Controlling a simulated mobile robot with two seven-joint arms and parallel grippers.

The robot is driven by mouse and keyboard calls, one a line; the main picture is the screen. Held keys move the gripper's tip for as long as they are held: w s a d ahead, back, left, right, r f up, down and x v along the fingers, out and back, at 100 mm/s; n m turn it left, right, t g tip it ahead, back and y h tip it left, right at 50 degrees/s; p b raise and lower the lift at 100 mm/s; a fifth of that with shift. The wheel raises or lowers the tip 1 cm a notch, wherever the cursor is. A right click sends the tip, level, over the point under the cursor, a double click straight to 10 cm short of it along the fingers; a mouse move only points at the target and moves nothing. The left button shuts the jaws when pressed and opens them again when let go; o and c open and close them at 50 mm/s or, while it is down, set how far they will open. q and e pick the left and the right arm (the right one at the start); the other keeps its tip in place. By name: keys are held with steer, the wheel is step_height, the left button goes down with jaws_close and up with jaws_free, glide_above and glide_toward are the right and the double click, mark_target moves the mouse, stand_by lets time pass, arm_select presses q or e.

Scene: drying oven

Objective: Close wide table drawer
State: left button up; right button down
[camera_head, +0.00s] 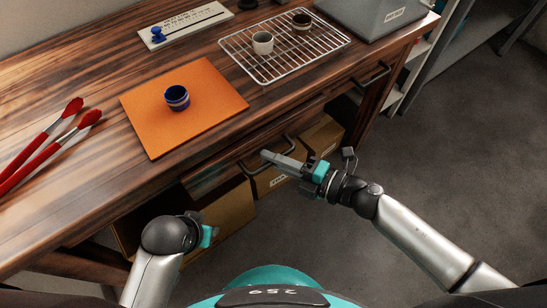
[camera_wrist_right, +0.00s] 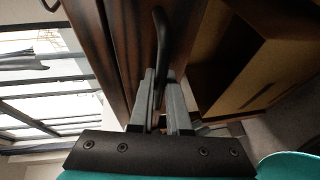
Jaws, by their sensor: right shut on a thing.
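The wide table drawer (camera_head: 212,174) is in the front of the wooden table, below the tabletop edge. In the head view I cannot tell clearly how far its front stands out. Its dark bar handle (camera_head: 252,168) also shows in the right wrist view (camera_wrist_right: 160,32), running between the fingers. My right gripper (camera_head: 270,157) is at the drawer front, shut on this handle; its fingertips also show in the right wrist view (camera_wrist_right: 163,75). My left gripper (camera_head: 208,236) is low in front of the table, away from the drawer; its fingers are mostly hidden.
A second drawer handle (camera_head: 373,76) is farther right. Boxes (camera_head: 268,180) sit below the drawer.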

mark_target(262, 147)
stand_by(0.8)
steer(key=w+a, duration=0.2)
steer(key=w, duration=0.1)
arm_select(q)
steer(key=shift+s+f, duration=0.3)
steer(key=shift+f, duration=0.25)
arm_select(e)
steer(key=shift+w+a, duration=0.2)
steer(key=c, duration=0.9)
jaws_free()
steer(key=shift+a, duration=0.1)
arm_select(q)
steer(key=shift+w+r, duration=0.15)
steer(key=shift+w, duration=0.15)
